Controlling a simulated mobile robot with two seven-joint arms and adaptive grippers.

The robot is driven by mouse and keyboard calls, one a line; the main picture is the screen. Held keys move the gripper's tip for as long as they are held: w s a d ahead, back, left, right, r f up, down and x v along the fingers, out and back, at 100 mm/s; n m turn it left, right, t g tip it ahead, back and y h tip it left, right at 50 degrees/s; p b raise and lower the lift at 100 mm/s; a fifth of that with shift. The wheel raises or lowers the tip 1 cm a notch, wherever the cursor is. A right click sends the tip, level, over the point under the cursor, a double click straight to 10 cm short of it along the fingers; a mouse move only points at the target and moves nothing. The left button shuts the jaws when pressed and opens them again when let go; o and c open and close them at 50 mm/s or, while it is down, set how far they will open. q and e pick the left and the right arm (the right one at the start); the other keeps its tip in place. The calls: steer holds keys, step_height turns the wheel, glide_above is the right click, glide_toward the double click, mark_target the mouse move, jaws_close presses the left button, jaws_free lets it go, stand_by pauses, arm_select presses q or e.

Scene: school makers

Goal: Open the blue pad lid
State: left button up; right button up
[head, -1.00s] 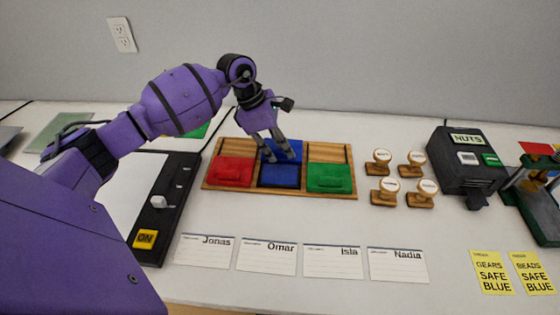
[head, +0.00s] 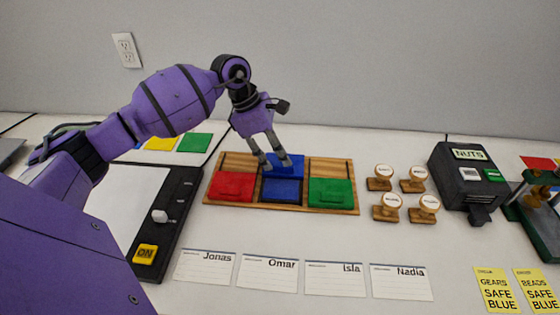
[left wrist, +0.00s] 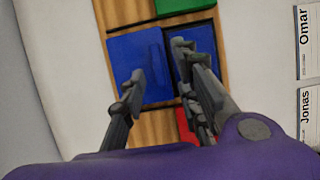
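The blue pad (head: 282,189) sits in the middle of a wooden tray (head: 333,166). Its blue lid (head: 292,165) is swung open and lies back behind the pad; it also shows in the left wrist view (left wrist: 142,58), beside the darker blue pad (left wrist: 201,40). My left gripper (head: 274,162) is over the lid, with its fingers apart and nothing between them gripped. In the left wrist view the open fingers (left wrist: 157,84) straddle part of the lid; whether they touch it I cannot tell. My right gripper is not in view.
Red (head: 232,187) and green (head: 333,191) pads flank the blue one with lids down. Several wooden stamps (head: 380,178) stand to the right. Name cards (head: 268,273) lie in front. A black-edged board with a switch (head: 160,215) is at left.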

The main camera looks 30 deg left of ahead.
arm_select(q)
steer(key=v, duration=0.8)
steer(key=shift+r, duration=0.25)
